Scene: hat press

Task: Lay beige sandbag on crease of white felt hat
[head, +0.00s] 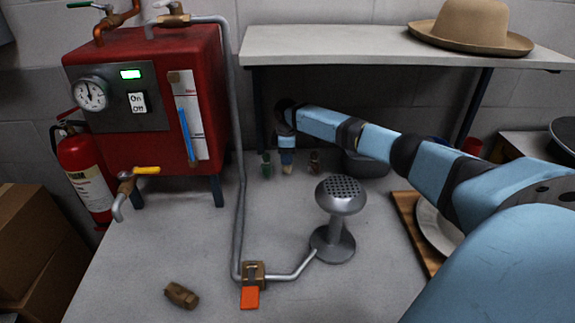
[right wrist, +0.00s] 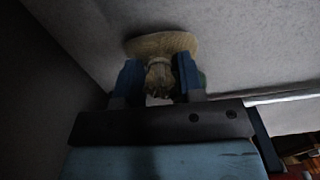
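The beige sandbag (right wrist: 160,45) has a gathered, tied neck and shows between my right gripper's fingers (right wrist: 159,78) in the right wrist view. A small beige part of it (head: 288,169) shows below my right gripper (head: 287,158) in the head view, at the back of the table. The fingers stand on either side of the neck; the dark view does not settle whether they press on it. A whitish, brim-like round thing (head: 432,226) on a wooden board is half hidden behind my right arm; I cannot tell whether it is the white felt hat. My left gripper is out of view.
A green item (head: 267,165) and a reddish-brown item (head: 314,161) flank the right gripper. A perforated steamer head (head: 341,194) stands mid-table, with a pipe running to the red boiler (head: 150,90). A brass piece (head: 181,295) lies in front. A tan hat (head: 472,27) sits on the shelf (head: 330,45).

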